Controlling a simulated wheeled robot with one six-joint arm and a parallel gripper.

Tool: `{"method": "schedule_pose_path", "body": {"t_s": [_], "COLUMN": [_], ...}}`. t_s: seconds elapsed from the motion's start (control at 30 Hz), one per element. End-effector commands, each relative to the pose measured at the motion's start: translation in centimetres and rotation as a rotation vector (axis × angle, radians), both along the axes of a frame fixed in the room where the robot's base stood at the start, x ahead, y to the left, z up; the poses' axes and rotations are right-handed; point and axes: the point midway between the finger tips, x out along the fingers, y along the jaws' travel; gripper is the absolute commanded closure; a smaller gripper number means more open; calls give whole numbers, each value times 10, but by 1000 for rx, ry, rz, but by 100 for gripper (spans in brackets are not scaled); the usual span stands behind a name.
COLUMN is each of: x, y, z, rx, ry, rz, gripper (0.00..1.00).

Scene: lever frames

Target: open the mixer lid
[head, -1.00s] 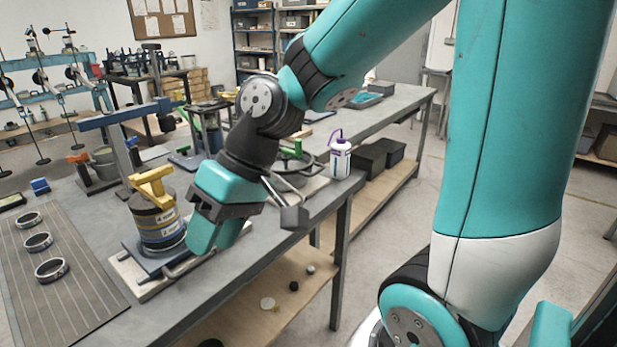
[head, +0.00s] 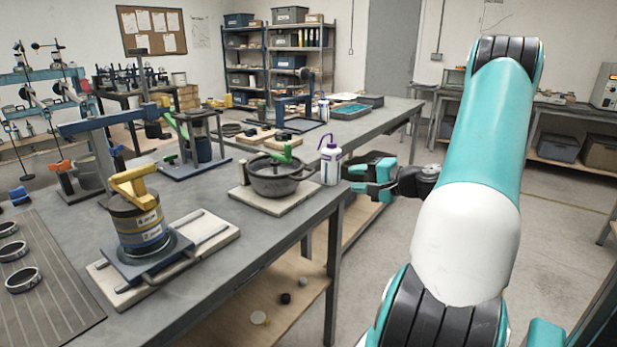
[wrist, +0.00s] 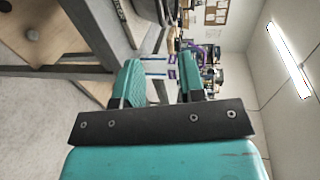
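A dark round pot (head: 276,178) with a lid and a green handle (head: 284,152) sits on a pale board near the table's right edge. A striped canister (head: 140,222) with a yellow handle (head: 134,186) stands on a blue base nearer to me. Nothing marks which one is the mixer; both look closed. My gripper (head: 352,178) is right of the pot, beside the white bottle (head: 330,163) with a purple spout. In the wrist view my gripper (wrist: 160,82) is open, its fingers apart, with the bottle (wrist: 154,66) showing between them. Contact with the bottle cannot be told.
The grey table (head: 225,265) runs away from me, with a lower wooden shelf. A ribbed mat (head: 45,290) with several rings lies at left. Clear floor (head: 410,225) lies right of the table.

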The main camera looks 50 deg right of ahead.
Motion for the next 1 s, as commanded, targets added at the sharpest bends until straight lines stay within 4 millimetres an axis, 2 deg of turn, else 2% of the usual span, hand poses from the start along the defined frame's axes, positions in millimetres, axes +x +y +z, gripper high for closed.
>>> {"method": "schedule_pose_path", "body": {"t_s": [0.4,0.6,0.8,1.0], "x": [94,130,149,152], "y": [10,12,13,13], "z": [-19,-27,-32,-33], "rx": [-1,-3,-2,-2], "ry": [2,3,3,3], "rz": [9,8,6,3], "gripper": [63,63,63,63]}}
